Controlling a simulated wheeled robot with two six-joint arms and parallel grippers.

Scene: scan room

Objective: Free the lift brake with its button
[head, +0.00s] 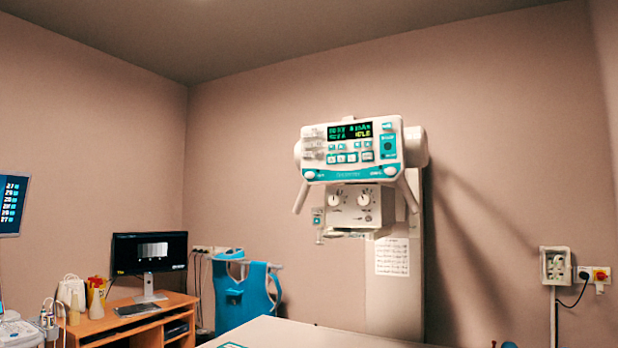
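An X-ray tube head with a white and teal control panel (350,150) hangs on a column at the middle right of the head view. Its display is lit with green and yellow text, and several small buttons sit below and beside it. Which button belongs to the lift brake is too small to read. Below the panel is a white box with two round knobs (348,205). Two handles angle down from the panel's sides. Neither of my grippers is in view.
A pale table top (320,335) fills the bottom middle. A desk (135,318) with a monitor (149,253) stands at left, beside a hanging teal apron (245,290). A wall socket box (555,265) is at right. The space before the panel looks clear.

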